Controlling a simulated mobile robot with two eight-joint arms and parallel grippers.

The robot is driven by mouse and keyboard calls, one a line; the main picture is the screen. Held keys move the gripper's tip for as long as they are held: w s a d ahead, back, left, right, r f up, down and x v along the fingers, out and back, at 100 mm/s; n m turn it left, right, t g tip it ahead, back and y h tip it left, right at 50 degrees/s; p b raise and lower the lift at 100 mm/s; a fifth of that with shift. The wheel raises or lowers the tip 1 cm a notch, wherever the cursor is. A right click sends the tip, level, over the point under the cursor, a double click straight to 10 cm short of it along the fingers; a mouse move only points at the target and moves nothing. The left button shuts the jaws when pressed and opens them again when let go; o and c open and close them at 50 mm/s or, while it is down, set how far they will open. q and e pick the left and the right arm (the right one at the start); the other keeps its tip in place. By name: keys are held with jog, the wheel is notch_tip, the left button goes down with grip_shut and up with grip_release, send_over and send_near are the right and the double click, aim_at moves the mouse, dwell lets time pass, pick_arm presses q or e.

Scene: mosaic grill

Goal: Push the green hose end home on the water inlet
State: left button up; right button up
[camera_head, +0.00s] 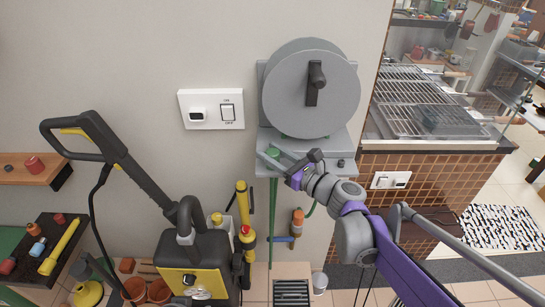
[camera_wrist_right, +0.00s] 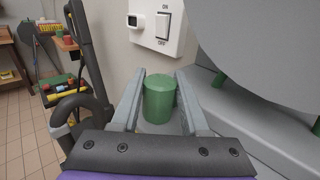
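A short green cylinder, seemingly the green hose end (camera_head: 272,152), stands at the left of the grey ledge below the round drum. In the right wrist view the green hose end (camera_wrist_right: 160,98) is upright between the two fingers. My right gripper (camera_head: 268,159) reaches in from the right with its fingers on either side of it. In the right wrist view the fingers of the right gripper (camera_wrist_right: 161,76) are apart, with narrow gaps beside the green cylinder. I cannot make out the water inlet; what lies under the green cylinder is hidden. My left gripper is not in view.
A grey drum (camera_head: 308,100) is mounted above the ledge (camera_head: 330,140). A wall switch plate (camera_head: 210,109) is to the left. A yellow-black pressure washer (camera_head: 190,262) stands lower left. A green hose (camera_head: 272,225) hangs below the ledge. A brick grill (camera_head: 415,180) is at right.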

grip_shut()
jog(key=shift+r, duration=0.1)
